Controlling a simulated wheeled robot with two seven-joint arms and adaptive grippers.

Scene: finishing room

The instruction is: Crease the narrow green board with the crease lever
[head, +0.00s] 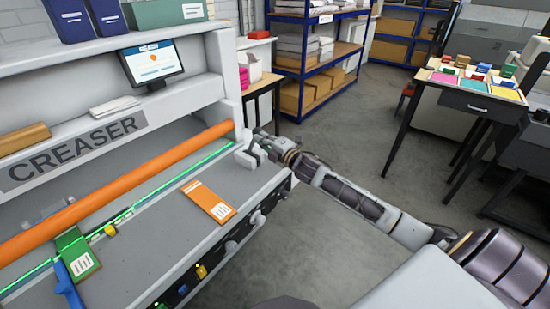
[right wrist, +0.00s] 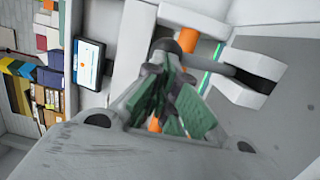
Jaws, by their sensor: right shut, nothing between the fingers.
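The green board (head: 76,252) lies on the creaser's bed at the lower left, under the front of the long orange bar (head: 120,188) and across the green-lit line. It bears a white label. I cannot tell for certain which part is the crease lever; the orange bar runs to a grey end bracket (head: 246,150) at the right. My right gripper (head: 258,146) is beside that bracket. My left gripper is not in view.
An orange board (head: 208,201) with a label lies on the bed. A screen reading READY (head: 152,62) sits above. A table with coloured cards (head: 475,80) and blue shelving (head: 318,45) stand behind. Floor between is clear.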

